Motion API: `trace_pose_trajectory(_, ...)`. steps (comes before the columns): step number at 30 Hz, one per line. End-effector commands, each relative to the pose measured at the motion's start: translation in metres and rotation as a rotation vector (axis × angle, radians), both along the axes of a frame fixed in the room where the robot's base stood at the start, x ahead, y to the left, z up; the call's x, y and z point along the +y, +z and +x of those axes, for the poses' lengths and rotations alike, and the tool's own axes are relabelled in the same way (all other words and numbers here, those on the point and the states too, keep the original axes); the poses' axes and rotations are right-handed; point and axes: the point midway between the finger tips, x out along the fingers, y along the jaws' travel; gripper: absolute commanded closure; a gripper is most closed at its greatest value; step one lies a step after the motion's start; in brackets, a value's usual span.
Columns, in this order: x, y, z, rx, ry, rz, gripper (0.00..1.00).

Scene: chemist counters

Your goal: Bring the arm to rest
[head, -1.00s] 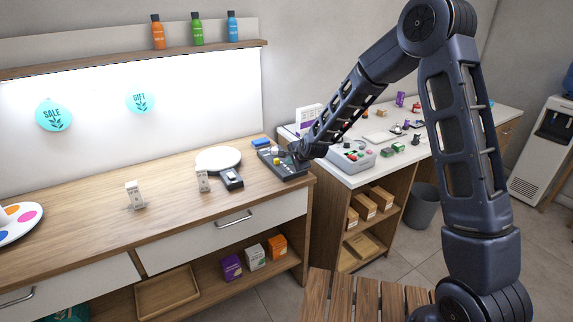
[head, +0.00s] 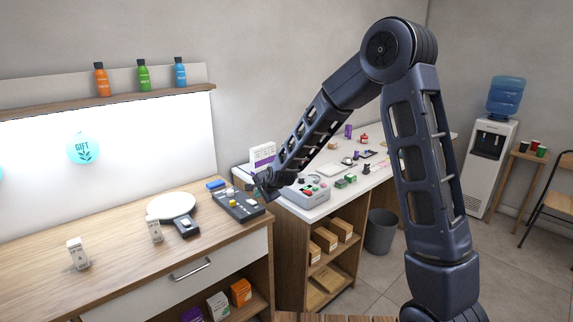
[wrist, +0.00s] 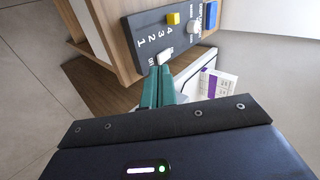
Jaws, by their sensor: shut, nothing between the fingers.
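My gripper (head: 268,188) is at the end of my raised, bent arm, beside the right end of the wooden counter in the head view. In the wrist view its two teal fingers (wrist: 160,82) are closed together with nothing between them. The dark control panel (head: 238,207) lies on the counter just left of the gripper. In the wrist view the panel (wrist: 150,28) shows numbers, a yellow knob (wrist: 173,18) and a white knob (wrist: 194,29). The fingertips appear close to a white piece on its near edge; whether they touch cannot be told.
A grey device (head: 306,194) stands on the white counter behind the gripper, near a white and purple card (head: 262,156). A round white plate (head: 172,205) and small white stands are on the wooden counter. A bin (head: 381,231) and water cooler (head: 490,165) stand right.

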Motion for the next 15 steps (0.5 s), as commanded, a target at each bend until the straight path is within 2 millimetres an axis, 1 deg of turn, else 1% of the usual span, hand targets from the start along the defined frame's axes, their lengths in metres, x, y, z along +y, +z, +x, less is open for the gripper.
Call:
trace_pose_trajectory(1,-0.016,0.015,0.002,-0.017,0.01,-0.025,1.0)
trace_pose_trajectory(3,-0.039,0.032,0.002,-0.036,0.032,-0.066,1.0)
trace_pose_trajectory(8,-0.091,0.067,-0.003,-0.068,0.083,-0.167,1.0)
trace_pose_trajectory(9,-0.104,0.075,-0.006,-0.076,0.094,-0.191,1.0)
trace_pose_trajectory(11,-0.124,0.087,-0.01,-0.085,0.113,-0.228,1.0)
trace_pose_trajectory(12,-0.137,0.095,-0.013,-0.091,0.123,-0.252,1.0)
trace_pose_trajectory(14,-0.157,0.106,-0.019,-0.098,0.142,-0.29,1.0)
trace_pose_trajectory(15,-0.17,0.113,-0.023,-0.103,0.153,-0.313,1.0)
